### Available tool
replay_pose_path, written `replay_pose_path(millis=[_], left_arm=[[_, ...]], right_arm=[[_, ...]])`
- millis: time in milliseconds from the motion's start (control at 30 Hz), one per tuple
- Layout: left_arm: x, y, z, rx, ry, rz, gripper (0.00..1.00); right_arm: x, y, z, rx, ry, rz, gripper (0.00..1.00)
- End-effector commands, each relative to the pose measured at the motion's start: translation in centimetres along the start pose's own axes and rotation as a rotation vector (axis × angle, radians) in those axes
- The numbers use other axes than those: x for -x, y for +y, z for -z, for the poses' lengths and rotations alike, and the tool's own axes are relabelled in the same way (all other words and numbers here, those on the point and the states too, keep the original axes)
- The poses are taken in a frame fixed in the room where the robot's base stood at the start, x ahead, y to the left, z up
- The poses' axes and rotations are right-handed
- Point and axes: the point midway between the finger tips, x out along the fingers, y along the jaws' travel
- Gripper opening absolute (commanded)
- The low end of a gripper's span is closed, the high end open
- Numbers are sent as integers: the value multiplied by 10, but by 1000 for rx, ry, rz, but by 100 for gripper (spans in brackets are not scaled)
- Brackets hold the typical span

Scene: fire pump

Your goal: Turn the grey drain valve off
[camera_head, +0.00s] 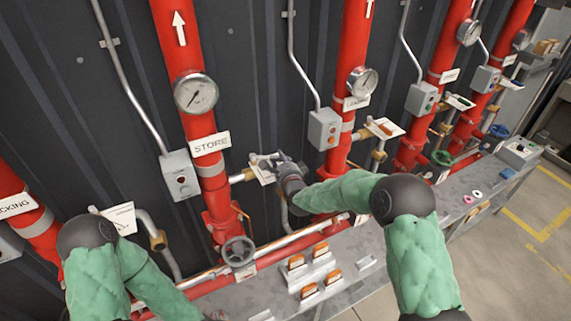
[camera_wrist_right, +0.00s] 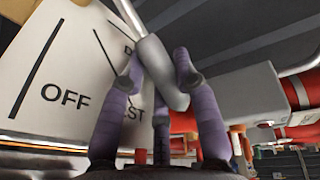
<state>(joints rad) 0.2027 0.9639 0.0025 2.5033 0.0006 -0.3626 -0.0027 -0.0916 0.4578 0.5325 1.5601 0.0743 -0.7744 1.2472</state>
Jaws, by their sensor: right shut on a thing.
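The grey drain valve's lever (camera_wrist_right: 163,72) shows in the right wrist view as a pale grey bar between purple fingers. My right gripper (camera_wrist_right: 160,88) is shut on this lever. Behind it is a white plate (camera_wrist_right: 62,70) marked OFF, with TEST partly covered by a finger. In the head view my right gripper (camera_head: 280,163) is at the valve beside the STORE pipe, and it hides most of the lever. The plate (camera_head: 263,172) shows there at a slant. My left forearm (camera_head: 155,288) runs out at the bottom left, and its gripper is not in view.
The red STORE pipe (camera_head: 179,95) with its gauge (camera_head: 196,93) stands left of the valve. Another red pipe (camera_head: 351,45) stands to the right. A handwheel (camera_head: 238,251) sits below. A grey bench (camera_head: 359,245) holds several orange switches. Open floor (camera_head: 535,225) lies at right.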

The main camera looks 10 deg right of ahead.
Motion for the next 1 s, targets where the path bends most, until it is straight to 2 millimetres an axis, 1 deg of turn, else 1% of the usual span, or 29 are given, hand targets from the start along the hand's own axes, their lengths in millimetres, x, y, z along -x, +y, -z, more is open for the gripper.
replay_pose_path(millis=[33, 200, 533, 1000], left_arm=[[-5, -2, 0, 0, 0, 0, 52], [-12, -4, 0, 0, 0, 0, 52], [-19, -7, 1, 0, 0, 0, 52], [-33, -12, 1, 0, 0, 0, 52]], right_arm=[[3, 4, -7, -5, 23, -1, 0], [12, 6, -14, -25, 136, 7, 0], [29, 11, -29, -68, 378, 25, 0], [48, 17, -58, -141, 761, 55, 0]])
